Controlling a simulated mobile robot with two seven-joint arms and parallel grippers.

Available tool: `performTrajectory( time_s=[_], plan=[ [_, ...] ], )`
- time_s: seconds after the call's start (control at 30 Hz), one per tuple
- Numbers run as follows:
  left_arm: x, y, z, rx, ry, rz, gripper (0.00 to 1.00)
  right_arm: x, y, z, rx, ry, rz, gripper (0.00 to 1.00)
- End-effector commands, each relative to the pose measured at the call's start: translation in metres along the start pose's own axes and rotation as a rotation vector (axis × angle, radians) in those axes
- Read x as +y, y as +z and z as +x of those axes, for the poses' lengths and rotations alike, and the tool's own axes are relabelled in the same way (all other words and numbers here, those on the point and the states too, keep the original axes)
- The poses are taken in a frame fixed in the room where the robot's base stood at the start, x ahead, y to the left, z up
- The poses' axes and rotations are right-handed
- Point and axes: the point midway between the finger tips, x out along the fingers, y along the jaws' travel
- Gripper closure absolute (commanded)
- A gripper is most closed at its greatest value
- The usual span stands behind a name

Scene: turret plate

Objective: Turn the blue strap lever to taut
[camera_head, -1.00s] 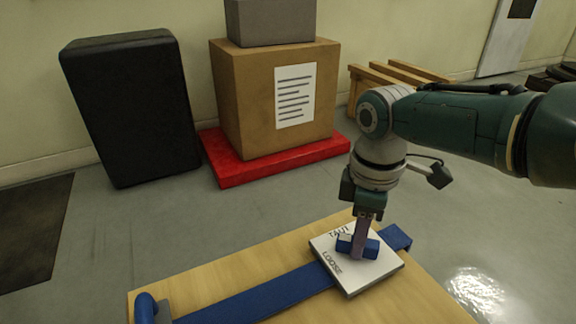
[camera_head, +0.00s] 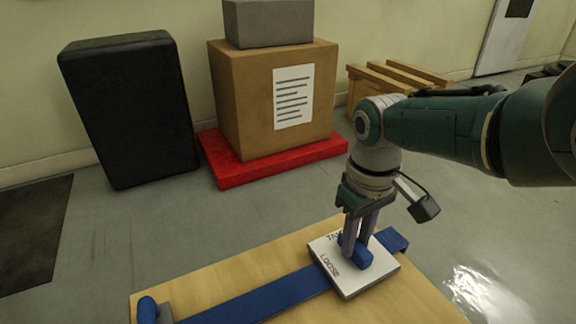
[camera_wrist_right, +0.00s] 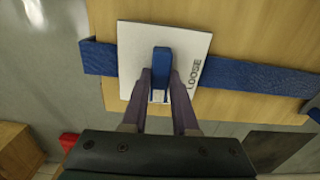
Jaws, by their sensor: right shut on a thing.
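The blue lever (camera_head: 361,256) sits on a white plate (camera_head: 372,279) marked LOOSE along its left side, with a second word at the far edge partly hidden by my fingers. My right gripper (camera_head: 357,245) points down and is shut on the lever. In the right wrist view my right gripper (camera_wrist_right: 160,95) has one finger on each side of the blue lever (camera_wrist_right: 161,62), and LOOSE reads along the plate's right side. A blue strap (camera_head: 265,299) runs along the wooden top to both sides of the plate. My left gripper is out of view.
The wooden top (camera_head: 240,270) is mostly bare around the strap. A blue rounded piece (camera_head: 148,309) stands at its left corner. Beyond it are a black case (camera_head: 130,110), a cardboard box (camera_head: 250,100) on a red pallet (camera_head: 225,170), and open grey floor.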

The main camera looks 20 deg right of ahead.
Motion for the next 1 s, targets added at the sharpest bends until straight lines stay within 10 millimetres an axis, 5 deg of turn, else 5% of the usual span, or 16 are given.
performTrajectory(
  time_s=[0.63,0.67,0.9,1.0],
  plan=[
    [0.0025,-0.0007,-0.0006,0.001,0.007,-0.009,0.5,-0.0002,-0.0005,-0.0005,0.001,-0.001,0.051,1.0],
    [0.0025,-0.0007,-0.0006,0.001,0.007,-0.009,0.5,-0.0002,-0.0005,-0.0005,0.001,-0.001,0.051,0.7],
    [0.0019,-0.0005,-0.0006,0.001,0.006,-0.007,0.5,-0.0001,-0.0003,-0.0003,0.001,0.0,0.05,0.43],
    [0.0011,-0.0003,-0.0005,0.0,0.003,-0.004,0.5,0.0,-0.0002,-0.0003,0.001,0.0,0.049,0.43]
  ],
)
